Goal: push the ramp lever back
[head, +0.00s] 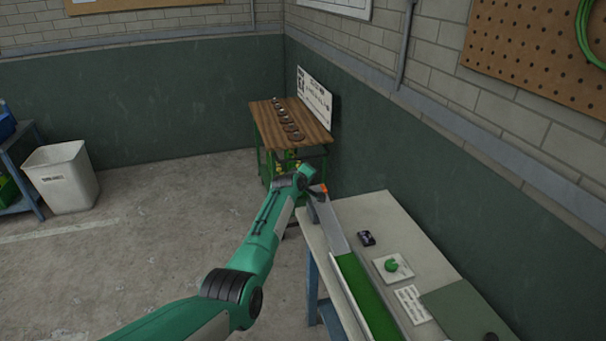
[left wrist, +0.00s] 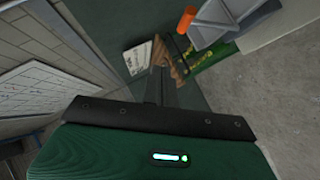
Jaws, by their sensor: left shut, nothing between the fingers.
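The ramp (head: 330,228) is a grey sloped channel at the far end of the pale table, leading down to a green turf strip (head: 366,300). The lever's orange end (head: 324,187) shows at the top of the ramp. My left gripper (head: 319,198) is beside the ramp top, close to the lever; I cannot tell whether they touch. In the left wrist view the orange lever end (left wrist: 186,19) and the grey ramp (left wrist: 222,22) are beyond and to the right of my shut, empty left gripper (left wrist: 164,72). My right gripper is not in view.
On the pale table (head: 365,208) lie a small dark device (head: 366,238), a white pad with a green disc (head: 391,267) and a printed card (head: 412,304). A wooden bench (head: 268,118) with brown discs stands behind. A white bin (head: 62,178) stands left; floor between is clear.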

